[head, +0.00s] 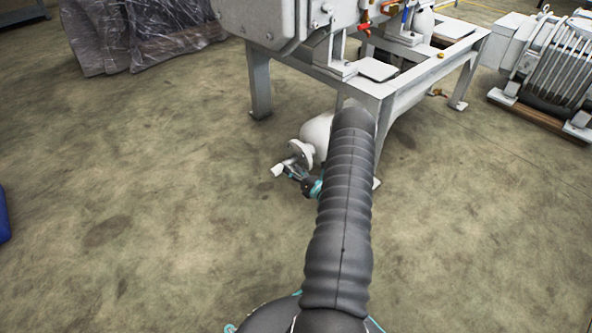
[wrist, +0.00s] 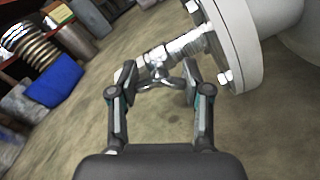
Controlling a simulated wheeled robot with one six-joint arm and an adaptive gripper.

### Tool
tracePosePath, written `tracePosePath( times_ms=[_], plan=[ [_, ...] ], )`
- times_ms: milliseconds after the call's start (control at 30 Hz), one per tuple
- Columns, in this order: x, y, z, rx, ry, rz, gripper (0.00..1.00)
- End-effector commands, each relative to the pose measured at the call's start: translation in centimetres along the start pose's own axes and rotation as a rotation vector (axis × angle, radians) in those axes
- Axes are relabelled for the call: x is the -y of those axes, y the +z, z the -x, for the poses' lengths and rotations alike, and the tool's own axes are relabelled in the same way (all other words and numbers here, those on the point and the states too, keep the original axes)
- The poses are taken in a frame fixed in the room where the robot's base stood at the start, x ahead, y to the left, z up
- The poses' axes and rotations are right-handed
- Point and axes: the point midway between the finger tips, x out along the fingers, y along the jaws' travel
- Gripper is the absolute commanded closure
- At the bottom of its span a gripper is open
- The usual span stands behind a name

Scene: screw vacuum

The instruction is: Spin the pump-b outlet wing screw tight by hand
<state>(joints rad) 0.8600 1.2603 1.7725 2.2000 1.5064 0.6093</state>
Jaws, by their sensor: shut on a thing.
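The metal wing screw (wrist: 160,83) hangs on the underside of a silvery outlet fitting (wrist: 157,62) in the wrist view. The fitting runs from a white bolted flange (wrist: 237,45) at the upper right. My gripper (wrist: 158,84) has one finger on each side of the wing screw and is shut on its wings. In the head view my gripper (head: 297,174) is low beside the frame, just below the white flange (head: 297,152). The wing screw is too small to make out there, and my dark ribbed arm hides part of the white vessel (head: 317,132).
A grey steel frame (head: 385,90) carries the machine above the vessel. A finned motor (head: 555,65) stands on a pallet at the right. Plastic-wrapped goods (head: 140,30) lie at the upper left. The concrete floor (head: 130,190) at the left is open.

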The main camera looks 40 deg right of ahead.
Motion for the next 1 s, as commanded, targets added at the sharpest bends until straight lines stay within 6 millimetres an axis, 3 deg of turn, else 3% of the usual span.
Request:
tracePosePath(
  times_ms=[367, 400, 500, 833, 1000],
  plan=[
    [0.1, 0.5, 0.0, 0.008, -0.001, 0.001, 0.87],
    [0.1, 0.5, 0.0, 0.008, -0.001, 0.001, 0.44],
    [0.1, 0.4, 0.0, 0.006, -0.001, 0.001, 0.25],
    [-0.1, 0.1, 0.1, 0.001, 0.001, -0.002, 0.25],
    [0.1, 0.1, 1.9, 0.002, -0.002, -0.003, 0.25]
  ],
)
